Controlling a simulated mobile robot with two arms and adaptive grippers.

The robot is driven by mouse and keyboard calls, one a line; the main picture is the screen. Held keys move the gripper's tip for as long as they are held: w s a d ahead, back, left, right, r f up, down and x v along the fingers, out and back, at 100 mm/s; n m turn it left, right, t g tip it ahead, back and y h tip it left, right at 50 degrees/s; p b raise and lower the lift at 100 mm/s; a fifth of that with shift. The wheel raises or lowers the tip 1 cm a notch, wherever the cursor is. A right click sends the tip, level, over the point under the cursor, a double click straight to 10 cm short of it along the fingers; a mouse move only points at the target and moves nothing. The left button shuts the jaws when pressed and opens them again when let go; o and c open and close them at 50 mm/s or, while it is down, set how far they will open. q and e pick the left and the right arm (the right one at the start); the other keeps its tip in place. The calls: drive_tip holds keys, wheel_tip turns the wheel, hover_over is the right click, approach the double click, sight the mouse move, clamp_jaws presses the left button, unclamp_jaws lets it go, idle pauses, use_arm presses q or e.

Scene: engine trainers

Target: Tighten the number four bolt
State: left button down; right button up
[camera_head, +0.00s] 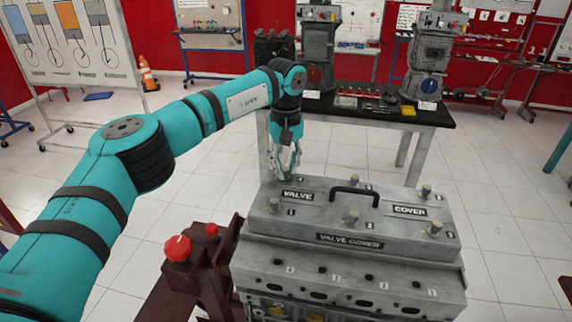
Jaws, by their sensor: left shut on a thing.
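The grey valve cover (330,238) sits on top of the engine block in the centre, with a black handle (354,194) and numbered bolts. My left gripper (292,168) points down at the cover's back left corner, beside a small mark that looks like a 4. It is shut on the bolt there, which the fingers mostly hide. Other bolts stand upright on the cover: front left (274,204), front middle (352,217), front right (435,228) and back right (426,191). My right gripper is out of view.
A dark red stand with a red knob (177,248) is left of the engine. Behind it, a black-topped table (385,115) carries engine trainers and small parts. A whiteboard with diagrams (75,45) and an orange cone (147,73) stand back left. Tiled floor is free around the engine.

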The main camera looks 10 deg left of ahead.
sight(285, 168)
use_arm(q)
drive_tip(key=shift+r, duration=0.1)
drive_tip(key=c, duration=1.2)
unclamp_jaws()
wheel_tip(285, 168, up, 12)
drive_tip(key=shift+f, duration=0.1)
